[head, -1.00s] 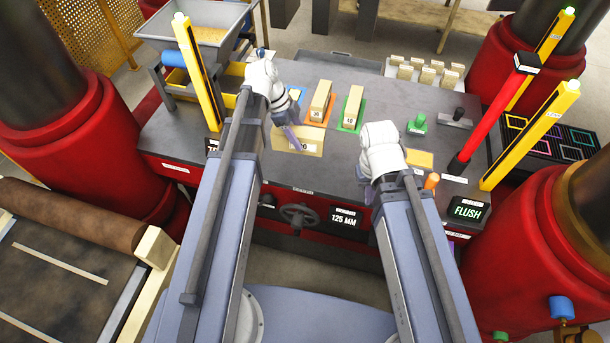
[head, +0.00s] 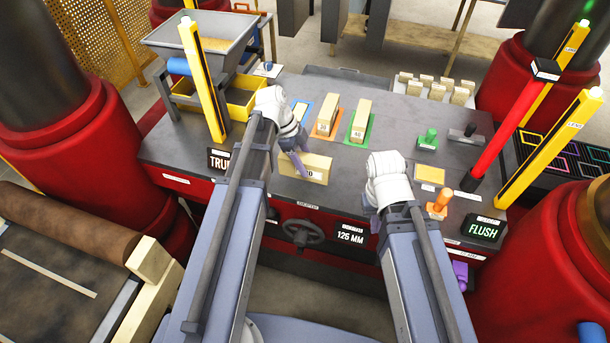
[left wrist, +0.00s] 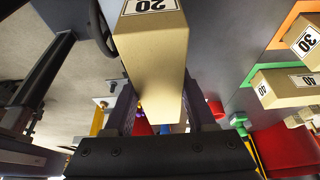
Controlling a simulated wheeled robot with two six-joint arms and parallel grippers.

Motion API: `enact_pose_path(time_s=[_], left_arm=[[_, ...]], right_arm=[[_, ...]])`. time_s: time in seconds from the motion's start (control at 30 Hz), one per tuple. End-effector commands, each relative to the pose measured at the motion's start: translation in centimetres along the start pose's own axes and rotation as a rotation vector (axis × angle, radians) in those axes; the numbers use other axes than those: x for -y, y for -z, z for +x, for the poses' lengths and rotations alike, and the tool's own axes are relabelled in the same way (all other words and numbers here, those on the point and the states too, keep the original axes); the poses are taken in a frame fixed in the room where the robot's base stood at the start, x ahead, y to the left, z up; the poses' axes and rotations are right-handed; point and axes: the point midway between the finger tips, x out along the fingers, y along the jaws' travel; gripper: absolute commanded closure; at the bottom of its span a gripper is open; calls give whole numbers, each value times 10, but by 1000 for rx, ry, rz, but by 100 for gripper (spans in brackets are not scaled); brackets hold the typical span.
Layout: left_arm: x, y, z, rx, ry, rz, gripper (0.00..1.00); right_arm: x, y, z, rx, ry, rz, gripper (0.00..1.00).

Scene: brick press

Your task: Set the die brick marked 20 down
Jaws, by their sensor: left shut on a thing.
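In the left wrist view the brick (left wrist: 152,50) sits between the two dark fingers, number end toward the top. I cannot tell whether its underside touches the table (head: 225,140). The brick marked 30 (head: 328,116) stands on an orange mat, and the brick marked 40 (head: 361,121) on a green mat. A blue mat (head: 301,108) lies left of them. My right gripper is hidden behind its white wrist.
A hopper (head: 205,42) and yellow bin (head: 243,93) stand at the back left. A green knob (head: 430,137), an orange knob (head: 440,202) and a red post (head: 510,122) are on the right. Displays read 126 MM (head: 351,235) and FLUSH (head: 482,231).

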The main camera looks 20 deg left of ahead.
Motion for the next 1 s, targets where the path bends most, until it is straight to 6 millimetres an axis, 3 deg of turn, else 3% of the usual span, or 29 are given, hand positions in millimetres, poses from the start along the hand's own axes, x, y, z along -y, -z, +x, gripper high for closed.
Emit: enact_pose_path(time_s=[0.17,0.47,0.9,0.93,1.0], left_arm=[[0,-2,4,-1,0,0,93],[0,-14,34,-1,0,0,93],[0,-15,37,-1,0,0,93],[0,-15,36,0,0,0,40],[0,-15,35,0,0,0,33]], right_arm=[[0,0,5,0,0,-1,100],[3,2,37,0,-2,-8,100],[4,2,40,0,-2,-9,100],[4,2,38,0,-2,-9,100],[3,2,38,0,-2,-9,100]])
